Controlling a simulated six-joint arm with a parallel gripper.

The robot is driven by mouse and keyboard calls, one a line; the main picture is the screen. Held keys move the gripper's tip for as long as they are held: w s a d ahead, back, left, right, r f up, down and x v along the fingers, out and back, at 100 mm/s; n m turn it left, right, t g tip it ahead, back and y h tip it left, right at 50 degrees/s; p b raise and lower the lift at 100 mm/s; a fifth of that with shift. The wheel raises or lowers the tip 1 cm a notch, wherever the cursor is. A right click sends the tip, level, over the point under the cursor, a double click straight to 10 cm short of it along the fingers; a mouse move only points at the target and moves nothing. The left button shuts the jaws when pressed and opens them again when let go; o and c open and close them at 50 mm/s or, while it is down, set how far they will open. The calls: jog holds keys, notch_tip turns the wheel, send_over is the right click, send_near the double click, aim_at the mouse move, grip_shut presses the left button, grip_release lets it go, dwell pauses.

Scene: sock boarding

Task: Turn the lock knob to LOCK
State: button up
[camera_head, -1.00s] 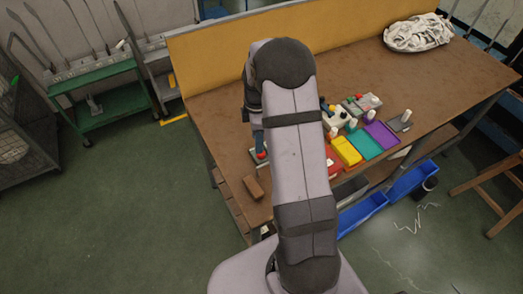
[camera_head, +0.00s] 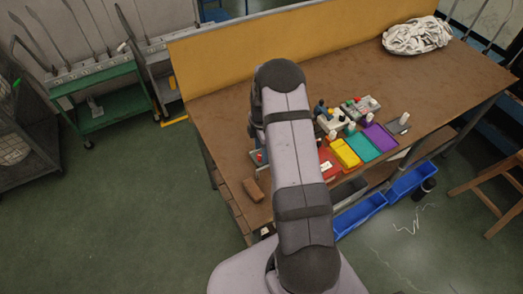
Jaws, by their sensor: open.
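My arm rises through the middle of the view and bends at its top, and its far part goes down behind the near link. My gripper is hidden behind my own arm. A small grey device with red and green spots (camera_head: 355,106) stands on the workbench (camera_head: 440,84) right of my arm. I cannot make out a lock knob or its LOCK mark at this size. A small red part on a grey base (camera_head: 258,157) shows just left of my arm, partly covered by it.
Red (camera_head: 328,168), yellow (camera_head: 345,153), teal (camera_head: 363,146) and purple (camera_head: 380,136) trays line the bench's front edge. A brown block (camera_head: 253,190) lies at the front left. A white cloth pile (camera_head: 416,36) sits back right. Blue bins (camera_head: 361,215) are below. The bench's back left is bare.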

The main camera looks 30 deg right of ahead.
jog(key=shift+f, duration=0.95)
jog(key=shift+c, duration=0.3)
jog(key=c, duration=1)
jog(key=shift+f+m+b, duration=0.1)
jog(key=shift+m+b, duration=0.4)
jog(key=shift+m, duration=0.3)
jog(key=shift+m+b, duration=0.35)
jog(key=shift+m, duration=0.35)
jog(key=o, duration=1.1)
jog(key=shift+c, duration=0.2)
